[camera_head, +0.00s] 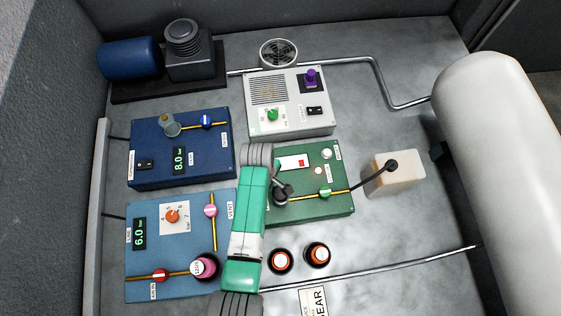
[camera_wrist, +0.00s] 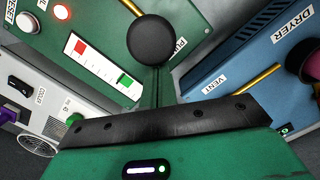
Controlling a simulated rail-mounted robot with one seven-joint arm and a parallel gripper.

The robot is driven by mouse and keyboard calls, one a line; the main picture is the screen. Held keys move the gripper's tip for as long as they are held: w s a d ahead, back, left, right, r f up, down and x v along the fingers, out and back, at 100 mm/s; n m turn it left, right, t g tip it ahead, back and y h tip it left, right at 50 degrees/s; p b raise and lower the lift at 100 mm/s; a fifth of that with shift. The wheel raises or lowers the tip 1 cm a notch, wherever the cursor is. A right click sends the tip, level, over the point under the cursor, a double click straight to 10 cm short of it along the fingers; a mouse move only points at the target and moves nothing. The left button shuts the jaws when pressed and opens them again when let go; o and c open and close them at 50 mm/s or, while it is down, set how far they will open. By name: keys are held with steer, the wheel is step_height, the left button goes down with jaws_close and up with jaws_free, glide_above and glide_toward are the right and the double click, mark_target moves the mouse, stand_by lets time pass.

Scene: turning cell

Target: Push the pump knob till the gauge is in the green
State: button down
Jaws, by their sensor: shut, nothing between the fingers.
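The pump knob is a black ball (camera_wrist: 152,40) on the green panel, beside a partly hidden label in the wrist view. In the head view it is the dark round knob (camera_head: 284,190) at the panel's left side, close to my arm. The gauge (camera_wrist: 98,63) is a white strip with a red mark at one end and a green block at the other. In the head view the gauge (camera_head: 291,162) shows the red part; its left end is by my arm.
The green panel (camera_head: 335,205) also has a lit red lamp (camera_wrist: 61,11) and a white reset button (camera_wrist: 27,22). A blue dryer box (camera_wrist: 235,75) and a white cooler box (camera_head: 320,125) stand beside it. A hose runs to a beige canister (camera_head: 400,180) at right.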

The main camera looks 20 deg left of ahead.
step_height(320, 180, up, 8)
steer(key=p, duration=0.1)
steer(key=shift+a+f, duration=0.2)
steer(key=shift+a, duration=0.1)
stand_by(1.0)
